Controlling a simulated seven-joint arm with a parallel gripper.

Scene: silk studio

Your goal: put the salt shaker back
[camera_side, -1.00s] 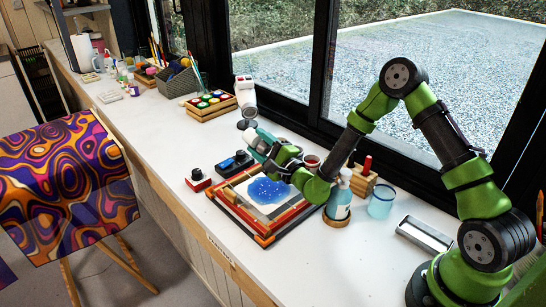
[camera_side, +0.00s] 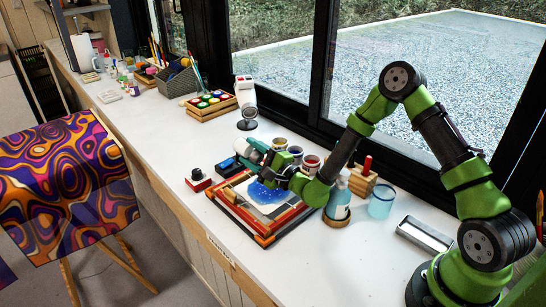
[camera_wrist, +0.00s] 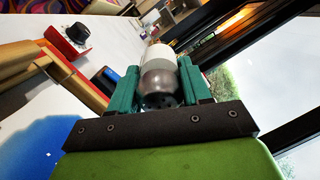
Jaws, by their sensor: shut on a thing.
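My gripper (camera_wrist: 160,90) is shut on the salt shaker (camera_wrist: 158,55) in the wrist view, with a teal finger on either side. The shaker has a pale body and a grey metallic cap with dark holes facing the wrist camera. I cannot tell whether the shaker touches anything.
The framed screen with a blue print (camera_side: 268,192) lies below my arm. A paint rack (camera_side: 210,103) stands farther back. Front-left counter is clear.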

